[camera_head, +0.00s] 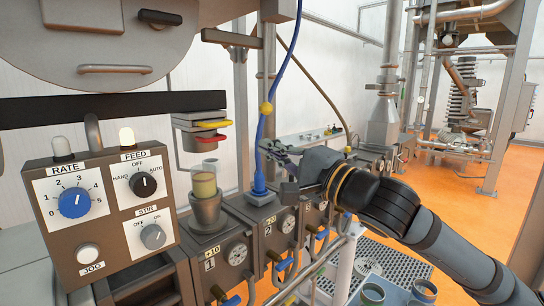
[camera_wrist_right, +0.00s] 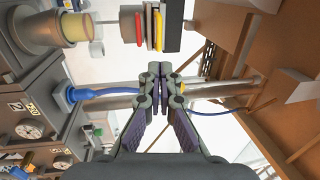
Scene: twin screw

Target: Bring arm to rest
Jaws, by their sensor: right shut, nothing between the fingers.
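My right gripper (camera_head: 266,148) reaches in from the right on my dark arm (camera_head: 385,200). Its fingers are beside the blue hose that rises from the unit marked 2; whether they touch it cannot be told. In the right wrist view the fingertips of the gripper (camera_wrist_right: 158,72) meet, with nothing held between them. The blue hose (camera_head: 259,165) stands upright in a blue fitting, and it also shows in the right wrist view (camera_wrist_right: 95,93). My left gripper is not in view.
A control box (camera_head: 105,205) with RATE, FEED and STIR knobs stands at the left. Red and yellow-edged slides (camera_head: 203,128) hang above. Orange floor lies open at right.

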